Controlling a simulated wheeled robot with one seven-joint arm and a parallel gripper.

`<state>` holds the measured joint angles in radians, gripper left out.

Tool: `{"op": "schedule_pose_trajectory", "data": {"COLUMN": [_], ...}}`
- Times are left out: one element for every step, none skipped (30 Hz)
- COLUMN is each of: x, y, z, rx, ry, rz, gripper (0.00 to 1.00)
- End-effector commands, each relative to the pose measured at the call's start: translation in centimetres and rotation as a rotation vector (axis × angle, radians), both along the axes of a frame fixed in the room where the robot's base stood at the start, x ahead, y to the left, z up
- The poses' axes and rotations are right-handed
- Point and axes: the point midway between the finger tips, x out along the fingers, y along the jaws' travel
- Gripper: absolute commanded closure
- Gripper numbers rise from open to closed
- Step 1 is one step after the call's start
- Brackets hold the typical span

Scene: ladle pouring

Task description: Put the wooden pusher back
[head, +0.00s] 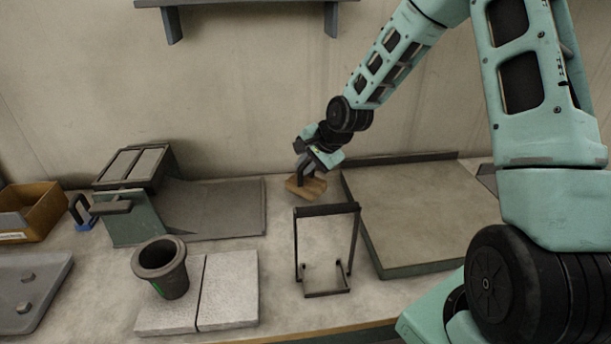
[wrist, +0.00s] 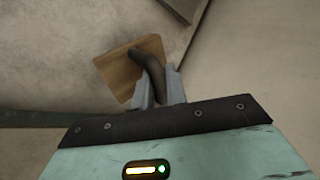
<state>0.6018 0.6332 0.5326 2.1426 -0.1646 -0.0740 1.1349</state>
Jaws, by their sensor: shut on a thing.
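The wooden pusher has a flat tan wooden block (head: 306,188) and a dark curved handle. My gripper (head: 306,163) is shut on the handle, with the block hanging below the fingers, at the back of the table between the grey mat and the shallow tray. In the wrist view the pusher's block (wrist: 133,66) lies beyond the fingers, and the gripper (wrist: 160,88) holds its dark handle between two grey fingers. The block is close over the table; I cannot tell whether it touches.
A shallow green-rimmed tray (head: 420,210) lies to the right. A dark wire stand (head: 325,210) is in front. A crucible (head: 163,268) stands on pale slabs (head: 228,290). A green tilting box (head: 133,220) and orange bin (head: 42,210) are left. The back wall is close behind.

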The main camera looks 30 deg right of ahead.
Motion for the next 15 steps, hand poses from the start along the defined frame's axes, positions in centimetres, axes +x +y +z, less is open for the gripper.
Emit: {"op": "schedule_pose_trajectory", "data": {"x": [-0.1, -0.1, -0.1, -0.1, -0.1, -0.1, -0.1, 0.0, 0.0, 0.0, 0.0, 0.0, 0.0, 0.0, 0.0], "y": [0.1, 0.1, 0.1, 0.1, 0.1, 0.1, 0.1, 0.1, 0.0, 0.0, 0.0, 0.0, 0.0, 0.0, 0.0], "z": [-0.7, -1.2, -1.8, -2.2, -2.6, -2.9, -3.0, -3.1, -3.0, -3.0, -3.0, -3.0, -3.0, -3.1, -3.2], "rx": [0.001, 0.001, 0.002, 0.002, 0.001, 0.000, 0.000, -0.001, 0.000, -0.001, -0.001, -0.001, -0.001, -0.001, 0.000], "ry": [0.004, 0.004, 0.005, 0.005, 0.004, 0.003, 0.002, 0.001, 0.000, 0.000, 0.000, 0.000, 0.000, 0.001, 0.001], "rz": [0.002, 0.002, 0.002, 0.002, 0.002, 0.002, 0.003, 0.002, 0.002, 0.002, 0.002, 0.001, 0.001, 0.001, 0.001], "gripper": [1.00, 1.00, 1.00, 1.00, 1.00, 1.00, 1.00, 1.00, 1.00, 1.00, 1.00, 1.00, 1.00, 1.00, 1.00]}}
